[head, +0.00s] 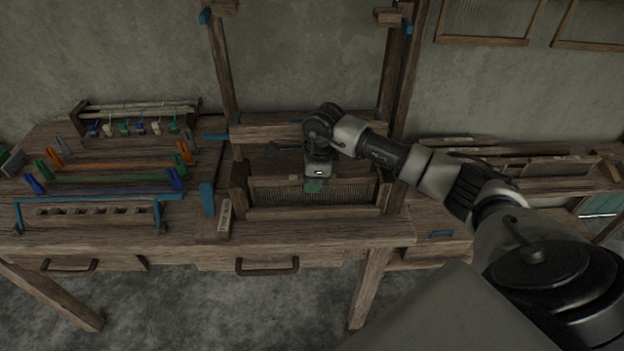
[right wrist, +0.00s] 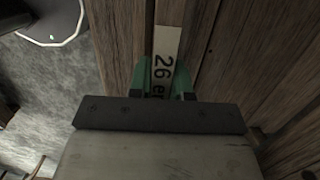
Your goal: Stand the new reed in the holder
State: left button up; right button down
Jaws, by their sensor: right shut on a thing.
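My right gripper (head: 315,185) reaches over the middle of the loom, with its green fingertips pointing down. It is shut on a long wooden-edged reed (head: 275,195) with fine upright wires. The reed spans the gap between two posts of a wooden holder (head: 310,213), above its lower bar. I cannot tell whether it rests fully in the holder. My left gripper is not in view.
At left on the table are a slotted wooden rack (head: 95,211), orange, green and blue tools (head: 110,180), and a row of hanging coloured pieces (head: 135,128). A pale label (head: 225,213) lies left of the holder. Tall loom posts (head: 221,70) rise behind. A shelf (head: 510,165) stands right.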

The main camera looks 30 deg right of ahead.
jog(key=c, duration=1)
grip_release()
jog(key=shift+o, duration=0.2)
jog(key=r, duration=0.3)
jog(key=d+r, duration=0.1)
jog(key=r, duration=0.3)
jog(key=r+b, duration=0.1)
jog(key=r, duration=0.2)
jog(key=shift+s+d+r, duration=0.2)
jog(key=shift+s+r, duration=0.2)
